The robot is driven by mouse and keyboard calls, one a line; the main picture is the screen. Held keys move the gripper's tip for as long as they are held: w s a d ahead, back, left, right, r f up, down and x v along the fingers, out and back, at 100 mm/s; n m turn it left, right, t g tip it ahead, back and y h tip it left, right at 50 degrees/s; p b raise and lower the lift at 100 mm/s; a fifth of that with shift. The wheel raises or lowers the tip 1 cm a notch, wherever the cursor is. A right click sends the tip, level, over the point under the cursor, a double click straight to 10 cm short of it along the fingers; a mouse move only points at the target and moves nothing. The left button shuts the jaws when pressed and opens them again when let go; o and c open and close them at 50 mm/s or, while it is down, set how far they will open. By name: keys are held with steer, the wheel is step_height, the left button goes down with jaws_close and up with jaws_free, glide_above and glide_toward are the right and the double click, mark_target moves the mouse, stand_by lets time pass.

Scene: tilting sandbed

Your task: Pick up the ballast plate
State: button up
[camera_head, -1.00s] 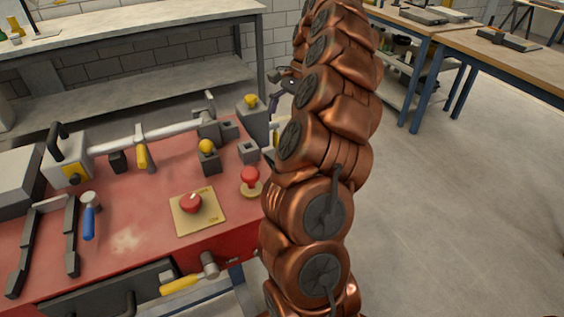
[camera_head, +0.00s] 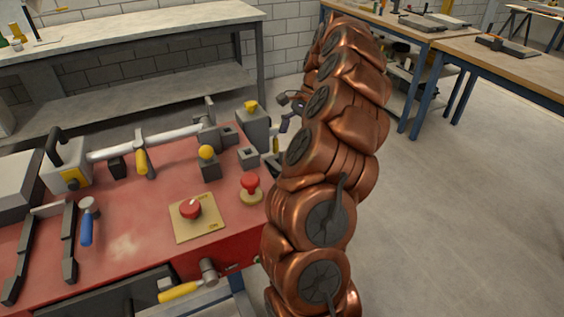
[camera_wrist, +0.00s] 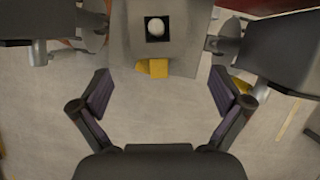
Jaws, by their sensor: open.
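I cannot tell for sure which thing is the ballast plate. In the wrist view a flat grey piece (camera_wrist: 188,50) with a dark square hole and a whitish round thing in it lies at the top centre, beyond my fingertips. Yellow parts (camera_wrist: 152,68) show at its lower edge. My gripper (camera_wrist: 160,92) is open, its two purple-padded fingers wide apart with only the pale floor between them. In the head view my gripper (camera_head: 290,108) is small and partly hidden by my copper arm, past the right end of the red bench.
The red bench (camera_head: 130,215) carries a grey block with a yellow top (camera_head: 252,128), a yellow-knobbed block (camera_head: 208,163), a red knob (camera_head: 250,185), a red button (camera_head: 190,208) and a blue-handled tool (camera_head: 86,225). Dark blocks flank the gripper in the wrist view. Open floor (camera_head: 450,220) lies right.

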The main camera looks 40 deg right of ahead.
steer(key=shift+x, duration=2.1)
steer(key=shift+s, duration=0.1)
steer(key=c, duration=1.3)
steer(key=shift+o, duration=0.2)
step_height(320, 180, up, 17)
steer(key=p, duration=0.5)
steer(key=shift+f, duration=0.15)
